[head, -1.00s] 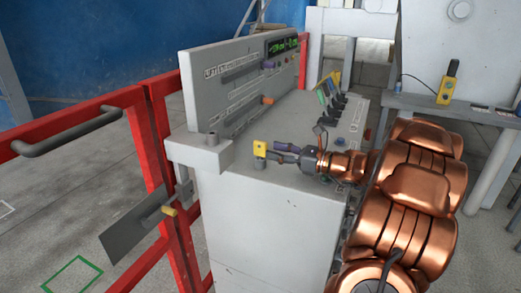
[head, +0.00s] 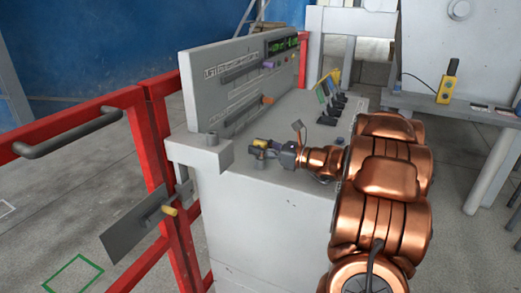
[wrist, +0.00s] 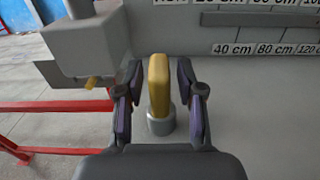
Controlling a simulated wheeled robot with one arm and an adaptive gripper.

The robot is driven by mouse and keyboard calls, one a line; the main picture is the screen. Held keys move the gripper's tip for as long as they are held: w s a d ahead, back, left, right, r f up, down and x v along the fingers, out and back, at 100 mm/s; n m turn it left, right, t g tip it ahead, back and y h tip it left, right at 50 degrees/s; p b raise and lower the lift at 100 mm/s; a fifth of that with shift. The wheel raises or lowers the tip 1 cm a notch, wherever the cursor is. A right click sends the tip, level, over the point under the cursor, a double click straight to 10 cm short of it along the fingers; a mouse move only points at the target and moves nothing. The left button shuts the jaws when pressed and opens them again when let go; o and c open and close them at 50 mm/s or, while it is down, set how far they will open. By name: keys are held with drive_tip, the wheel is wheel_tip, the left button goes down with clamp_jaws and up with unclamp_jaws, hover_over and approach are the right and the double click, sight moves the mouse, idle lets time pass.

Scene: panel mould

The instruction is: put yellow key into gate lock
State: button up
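The yellow key (wrist: 158,85) stands upright in a round grey socket (wrist: 160,124) on the console top. In the head view the key (head: 260,144) is partly covered by my gripper (head: 268,150). In the wrist view my gripper (wrist: 160,105) is open, with one finger on each side of the key and a gap on both sides. A grey box (head: 200,154) at the console's left corner, beside the red gate, looks like the gate lock. It also shows at upper left in the wrist view (wrist: 82,48), with a small yellow piece below it.
The red gate (head: 152,140) with a dark handle (head: 68,134) stands left of the console (head: 270,215). A raised labelled panel (head: 240,85) runs along the console's back. Several coloured levers (head: 328,98) stand at its far end. A yellow pendant (head: 447,82) is on the right-hand table.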

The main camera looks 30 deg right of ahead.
clamp_jaws()
idle(0.3)
